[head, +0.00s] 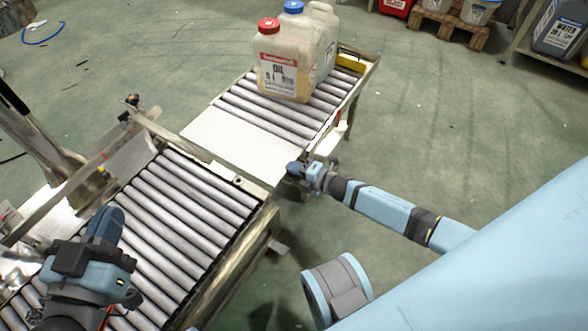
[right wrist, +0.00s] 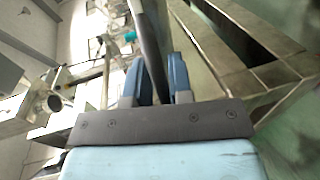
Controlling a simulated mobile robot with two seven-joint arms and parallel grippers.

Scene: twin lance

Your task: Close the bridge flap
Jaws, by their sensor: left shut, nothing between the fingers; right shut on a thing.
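The bridge flap (head: 235,137) is a plain pale plate between the two roller conveyor sections. It looks roughly level with the far rollers, and its near edge lies close to the near conveyor's end frame; I cannot tell if it rests there. My right gripper (head: 294,169) is at the flap's right near corner, shut on its edge. In the right wrist view a thin dark edge (right wrist: 148,45) runs between the fingers of my right gripper (right wrist: 163,75). My left gripper (head: 106,222) is shut and empty above the near conveyor's rollers, apart from the flap.
The near roller conveyor (head: 190,200) fills the lower left, with metal posts and a rail beside it. The far roller conveyor (head: 265,118) carries an oil canister (head: 282,75) with a red cap and a blue-capped canister (head: 318,30) behind. Open floor lies right of the conveyors.

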